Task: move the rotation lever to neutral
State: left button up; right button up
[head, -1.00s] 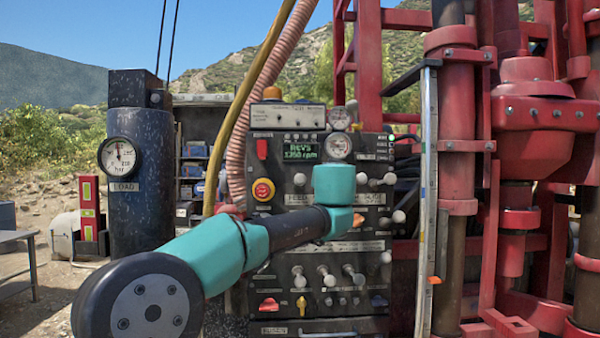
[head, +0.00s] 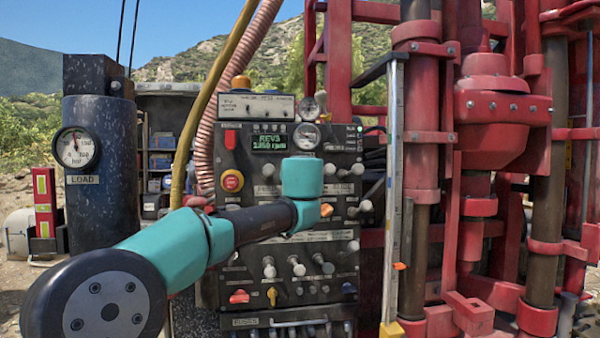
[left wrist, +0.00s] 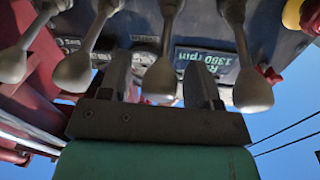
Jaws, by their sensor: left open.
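The control panel (head: 228,262) carries several levers with pale rounded knobs. I cannot read which one is the rotation lever. In the head view, knobs show right of my arm, such as one upper knob (head: 357,169) and one lower knob (head: 365,206). My left gripper (left wrist: 158,70) is open in the left wrist view, its two fingers pointing at the panel. One lever (left wrist: 160,80) stands between the fingers; contact is not clear. Other levers flank it on the left (left wrist: 73,72) and right (left wrist: 252,90). In the head view my wrist hides the fingers.
A lower row of levers (head: 297,266) and a red emergency button (head: 232,181) sit on the panel. The display (head: 269,142) reads about 1360 rpm. A metal rail (head: 392,190) and red drill mast (head: 500,130) stand close on the right.

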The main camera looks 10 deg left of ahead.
pick_arm(q)
jog(key=v, duration=1.7)
jog(key=shift+s, duration=0.2)
jog(key=w+d+f+m+g+h, duration=0.1)
jog(key=w+f+m+g+h, duration=0.2)
jog(key=f, duration=0.9)
jog(key=w+f+m+g, duration=0.1)
jog(key=w+f+g, duration=0.25)
jog(key=f, duration=0.75)
notch_tip(320, 180, down, 25)
jog(key=s+a+g+h, duration=0.1)
jog(key=a+g+h, duration=0.15)
jog(key=g, duration=0.25)
jog(key=s+a+f+g+h, duration=0.1)
jog(key=s+f, duration=0.3)
jog(key=f, duration=0.3)
jog(key=s+a+f+n+g+h, duration=0.15)
jog(key=s+f, duration=0.25)
jog(key=f, duration=0.4)
jog(key=s+f+m+g, duration=0.1)
jog(key=s+f+g, duration=0.1)
jog(key=s+f, duration=0.35)
jog(key=s+a+f+n, duration=0.2)
jog(key=s+f, duration=0.5)
jog(key=s+a+f+n, duration=0.2)
jog(key=s+a+f, duration=0.1)
jog(key=s+f, duration=0.4)
jog(key=shift+s+a+f+g, duration=0.25)
jog(key=shift+s+f+g, duration=0.05)
jog(key=shift+s, duration=0.45)
